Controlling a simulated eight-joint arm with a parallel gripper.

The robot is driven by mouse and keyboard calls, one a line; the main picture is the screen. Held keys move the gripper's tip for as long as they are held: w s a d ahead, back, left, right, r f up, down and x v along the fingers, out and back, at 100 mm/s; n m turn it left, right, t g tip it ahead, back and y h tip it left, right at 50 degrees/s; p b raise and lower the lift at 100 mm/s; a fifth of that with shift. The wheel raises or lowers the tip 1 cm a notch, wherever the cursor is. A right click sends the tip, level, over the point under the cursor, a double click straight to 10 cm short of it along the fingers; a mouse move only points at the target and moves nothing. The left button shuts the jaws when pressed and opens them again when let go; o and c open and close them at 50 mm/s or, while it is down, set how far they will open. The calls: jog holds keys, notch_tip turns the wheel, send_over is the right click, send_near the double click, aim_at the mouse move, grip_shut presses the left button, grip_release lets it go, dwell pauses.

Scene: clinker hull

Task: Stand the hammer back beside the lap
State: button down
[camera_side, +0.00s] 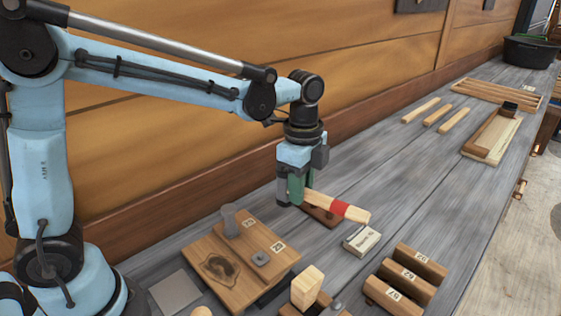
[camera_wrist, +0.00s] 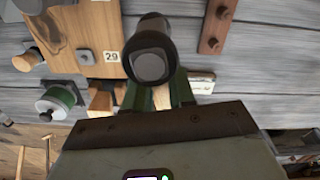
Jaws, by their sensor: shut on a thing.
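My gripper (camera_side: 298,200) is shut on the hammer and holds it above the bench. The hammer's pale wooden handle (camera_side: 322,202), with a red band, sticks out to the right and slopes slightly down. In the wrist view the dark round hammer head (camera_wrist: 150,52) is close to the camera, with the green fingers (camera_wrist: 162,92) behind it. The wooden lap board (camera_side: 222,272) lies to the left and nearer the side camera, with number tags and a dark stain. A grey upright piece (camera_side: 230,220) stands on it. The lap board also shows in the wrist view (camera_wrist: 80,30).
A brown strip (camera_side: 322,217) lies below the handle, and a small cream box (camera_side: 361,240) is beside it. Numbered wooden blocks (camera_side: 408,278) and a pale wooden block (camera_side: 307,287) stand in front. Loose sticks (camera_side: 437,115) lie farther back.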

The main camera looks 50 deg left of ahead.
jog(key=shift+w+d+f+m, duration=0.1)
jog(key=shift+d+f+m, duration=0.15)
jog(key=shift+m, duration=0.25)
jog(key=shift+f, duration=3.95)
jog(key=shift+f, duration=0.45)
jog(key=c, duration=0.9)
grip_release()
jog(key=shift+o, duration=0.2)
jog(key=shift+r, duration=4)
